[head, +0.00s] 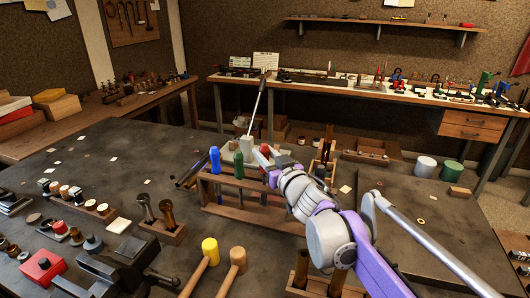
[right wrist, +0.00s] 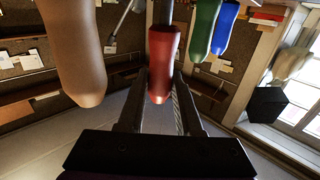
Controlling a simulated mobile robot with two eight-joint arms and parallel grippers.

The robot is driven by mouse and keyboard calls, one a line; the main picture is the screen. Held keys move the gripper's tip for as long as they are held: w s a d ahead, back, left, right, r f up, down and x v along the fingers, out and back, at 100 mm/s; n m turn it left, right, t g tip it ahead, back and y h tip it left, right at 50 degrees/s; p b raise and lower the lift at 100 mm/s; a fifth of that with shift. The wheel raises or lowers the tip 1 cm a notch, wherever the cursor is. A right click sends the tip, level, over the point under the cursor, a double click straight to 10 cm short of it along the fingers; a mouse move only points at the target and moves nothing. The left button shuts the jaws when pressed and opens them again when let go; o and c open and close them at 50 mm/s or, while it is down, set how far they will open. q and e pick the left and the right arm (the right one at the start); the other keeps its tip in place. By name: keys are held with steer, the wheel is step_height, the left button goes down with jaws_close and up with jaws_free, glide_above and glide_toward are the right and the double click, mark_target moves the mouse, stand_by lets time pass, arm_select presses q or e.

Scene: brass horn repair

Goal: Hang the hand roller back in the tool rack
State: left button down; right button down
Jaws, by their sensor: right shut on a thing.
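The wooden tool rack (head: 212,178) stands mid-bench in the head view, with a blue handle (head: 215,160) and a green handle (head: 238,164) upright in it. My right gripper (head: 268,160) is at the rack's right part, shut on the red handle (head: 265,149), which I take for the hand roller. In the right wrist view the red handle (right wrist: 163,60) lies between the fingers, a metal shaft running from it. Its working end is hidden. I cannot tell whether it touches the rack. My left gripper is not in view.
A tan handle (right wrist: 72,50) is close beside the red one in the right wrist view; green (right wrist: 203,26) and blue (right wrist: 225,28) handles are on the other side. Mallets (head: 236,262) and a vise (head: 122,272) are in front of the rack. The bench's right part is mostly clear.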

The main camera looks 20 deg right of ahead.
steer(key=shift+f+b, duration=0.9)
steer(key=shift+f, duration=0.8)
steer(key=c, duration=0.5)
jaws_free()
steer(key=shift+s, duration=0.1)
steer(key=s+d, duration=0.2)
steer(key=s, duration=0.8)
steer(key=shift+s+p, duration=0.2)
steer(key=shift+p, duration=0.15)
